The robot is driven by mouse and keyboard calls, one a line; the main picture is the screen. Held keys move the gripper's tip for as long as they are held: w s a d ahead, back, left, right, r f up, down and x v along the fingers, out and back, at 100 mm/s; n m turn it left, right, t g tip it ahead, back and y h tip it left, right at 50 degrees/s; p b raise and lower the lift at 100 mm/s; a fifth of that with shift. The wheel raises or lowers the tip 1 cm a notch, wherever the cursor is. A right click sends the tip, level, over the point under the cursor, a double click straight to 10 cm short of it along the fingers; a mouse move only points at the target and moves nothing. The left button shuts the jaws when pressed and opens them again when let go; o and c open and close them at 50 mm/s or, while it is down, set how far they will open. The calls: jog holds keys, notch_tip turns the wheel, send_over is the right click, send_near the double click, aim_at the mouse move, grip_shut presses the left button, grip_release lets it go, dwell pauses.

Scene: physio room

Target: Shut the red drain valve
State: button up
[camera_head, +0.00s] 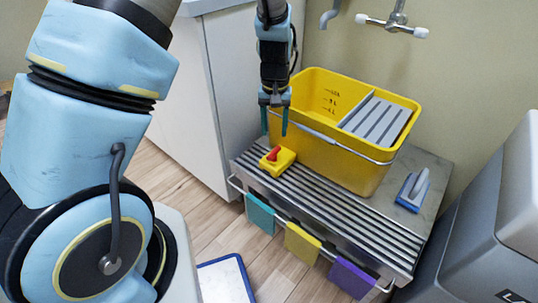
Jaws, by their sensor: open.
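The red drain valve (273,155) is a small red handle on a yellow block (280,163). The block is at the left end of the slatted metal bench, next to the yellow bucket (345,160). The handle's exact turn is too small to tell. My gripper (274,130) points down just above the valve in the picture, with its two dark teal fingers apart and nothing between them. It overlaps the bucket's left edge in the view. The fingers appear clear of the red handle.
The bucket has a grey wringer insert (377,122) and a wire handle. A blue-and-grey brush (413,190) lies on the bench (330,205) at right. Teal, yellow and purple cloths (303,243) hang from the front rail. A white cabinet (190,90) stands left, grey bins (490,220) right.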

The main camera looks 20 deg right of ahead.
aim_at(274, 151)
notch_tip(274, 151, down, 9)
jog(key=shift+f+b, duration=0.1)
jog(key=shift+b, duration=0.6)
grip_shut()
